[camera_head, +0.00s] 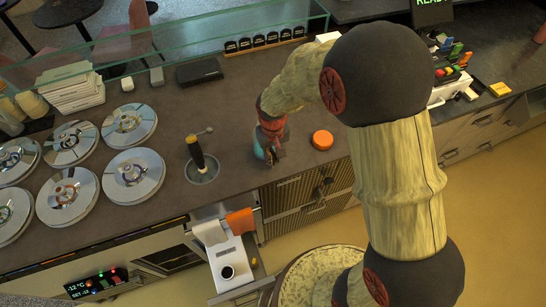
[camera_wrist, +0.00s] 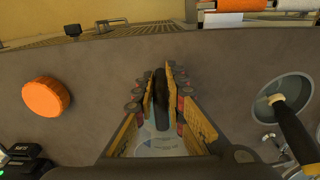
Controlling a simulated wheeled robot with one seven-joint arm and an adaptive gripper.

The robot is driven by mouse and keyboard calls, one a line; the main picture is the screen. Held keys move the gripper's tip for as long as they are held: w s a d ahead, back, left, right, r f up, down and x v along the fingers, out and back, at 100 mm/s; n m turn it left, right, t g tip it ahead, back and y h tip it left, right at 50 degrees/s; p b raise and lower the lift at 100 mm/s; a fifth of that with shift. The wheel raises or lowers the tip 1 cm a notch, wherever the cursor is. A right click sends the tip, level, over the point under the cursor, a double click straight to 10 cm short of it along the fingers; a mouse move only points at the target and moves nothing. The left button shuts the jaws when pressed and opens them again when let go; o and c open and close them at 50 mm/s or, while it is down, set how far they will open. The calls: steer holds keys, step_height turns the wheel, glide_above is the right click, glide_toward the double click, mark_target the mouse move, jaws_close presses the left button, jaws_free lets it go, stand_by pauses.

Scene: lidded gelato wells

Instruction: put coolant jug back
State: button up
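What looks like the coolant jug shows as a small teal body (camera_head: 259,148) on the counter in the head view, mostly hidden by my gripper (camera_head: 270,153). In the wrist view, a dark upright handle (camera_wrist: 162,98) stands between the fingers of my gripper (camera_wrist: 160,92). The two finger pads are close in on both sides of the handle and look shut on it. A pale, see-through part (camera_wrist: 160,145) shows below the handle. I cannot tell whether the jug touches the counter.
An orange round lid (camera_head: 322,140) lies beside my gripper. A sunken well with a black-handled tool (camera_head: 196,152) is at the left, before several lidded gelato wells (camera_head: 134,175). A glass guard (camera_head: 200,45) runs along the back. An open drawer (camera_head: 228,262) juts out at the front.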

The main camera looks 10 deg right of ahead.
steer(key=o, duration=0.5)
steer(key=shift+c, duration=0.2)
step_height(320, 180, up, 12)
steer(key=shift+s+r+p, duration=0.1)
steer(key=shift+s+p, duration=0.05)
steer(key=shift+p, duration=0.3)
steer(key=s+d+r+m+t, duration=0.1)
steer(key=s+d+r, duration=0.25)
steer(key=r, duration=0.35)
steer(key=s+d+r+t, duration=0.2)
steer(key=s+d+r, duration=0.1)
steer(key=s+r, duration=0.25)
steer(key=s+d+r+t, duration=0.1)
steer(key=s+r, duration=0.1)
steer(key=s, duration=0.3)
steer(key=s+d+r+m+t, duration=0.1)
steer(key=s+d+r, duration=0.1)
steer(key=s, duration=0.4)
steer(key=shift+d+r, duration=0.3)
steer(key=shift+r, duration=0.35)
steer(key=shift+w, duration=0.1)
